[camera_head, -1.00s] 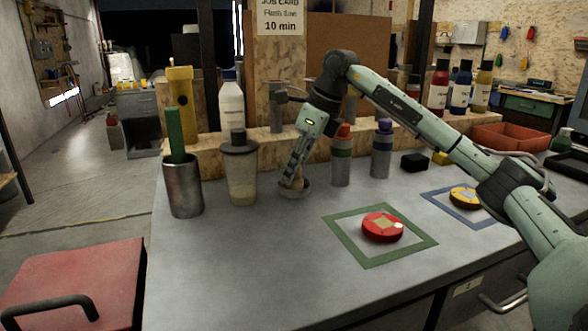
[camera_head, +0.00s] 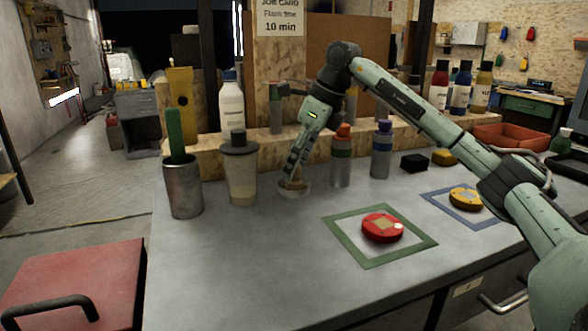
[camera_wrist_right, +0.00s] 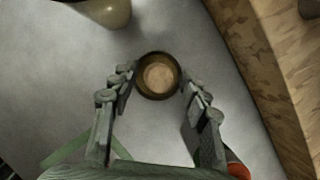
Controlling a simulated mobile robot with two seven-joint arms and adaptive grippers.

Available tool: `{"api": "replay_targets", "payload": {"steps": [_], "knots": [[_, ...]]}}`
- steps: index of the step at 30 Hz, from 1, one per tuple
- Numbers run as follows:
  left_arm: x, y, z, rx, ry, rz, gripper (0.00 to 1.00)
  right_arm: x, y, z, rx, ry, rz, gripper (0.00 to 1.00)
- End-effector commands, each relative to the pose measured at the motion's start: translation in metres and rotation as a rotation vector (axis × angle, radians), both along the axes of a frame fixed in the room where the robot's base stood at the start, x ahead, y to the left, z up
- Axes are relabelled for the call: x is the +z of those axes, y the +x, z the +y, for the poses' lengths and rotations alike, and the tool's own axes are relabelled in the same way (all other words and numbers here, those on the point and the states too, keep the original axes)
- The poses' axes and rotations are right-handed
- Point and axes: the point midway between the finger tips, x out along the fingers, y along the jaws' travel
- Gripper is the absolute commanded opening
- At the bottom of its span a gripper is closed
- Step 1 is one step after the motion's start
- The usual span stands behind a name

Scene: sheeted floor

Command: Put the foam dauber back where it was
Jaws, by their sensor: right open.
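A small round dish (camera_head: 296,193) stands on the grey bench between the lidded cup and the red-capped bottle. A tan round piece (camera_head: 292,184), which looks like the foam dauber, sits in it. In the right wrist view the tan disc (camera_wrist_right: 159,77) lies inside the dish's dark brown ring (camera_wrist_right: 144,91). My right gripper (camera_head: 293,174) points down at the dish, tilted. Its fingers are apart, one either side of the dish in the wrist view, with nothing clamped. Whether the fingertips touch the dauber cannot be told. My left gripper is out of view.
The lidded cup (camera_head: 241,179) and a metal tumbler (camera_head: 183,190) stand left of the dish. The red-capped bottle (camera_head: 341,166) and purple-capped bottle (camera_head: 381,157) stand right. A red puck (camera_head: 378,233) lies in a green square.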

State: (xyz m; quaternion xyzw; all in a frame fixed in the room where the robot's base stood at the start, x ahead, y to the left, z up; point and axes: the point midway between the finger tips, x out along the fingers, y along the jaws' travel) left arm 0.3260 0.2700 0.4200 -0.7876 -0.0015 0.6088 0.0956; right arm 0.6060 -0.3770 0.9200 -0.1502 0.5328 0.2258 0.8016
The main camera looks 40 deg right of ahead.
Motion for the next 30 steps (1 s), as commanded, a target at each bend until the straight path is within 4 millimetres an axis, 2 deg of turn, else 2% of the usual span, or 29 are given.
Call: {"api": "replay_targets", "payload": {"steps": [1, 9, 15, 20, 30], "knots": [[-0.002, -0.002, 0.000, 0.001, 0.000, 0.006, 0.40, 0.012, -0.003, -0.002, -0.001, 0.000, -0.006, 0.46], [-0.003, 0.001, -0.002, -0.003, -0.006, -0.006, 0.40, 0.066, -0.022, -0.014, -0.001, 0.001, -0.004, 0.46], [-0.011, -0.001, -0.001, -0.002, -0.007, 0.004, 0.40, 0.091, -0.032, -0.020, 0.000, 0.000, -0.002, 0.46], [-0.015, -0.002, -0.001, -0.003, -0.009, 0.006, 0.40, 0.097, -0.035, -0.021, 0.000, 0.001, -0.001, 0.46], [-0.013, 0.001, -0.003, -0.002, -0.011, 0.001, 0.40, 0.097, -0.035, -0.021, 0.000, 0.000, 0.000, 0.46]]}}
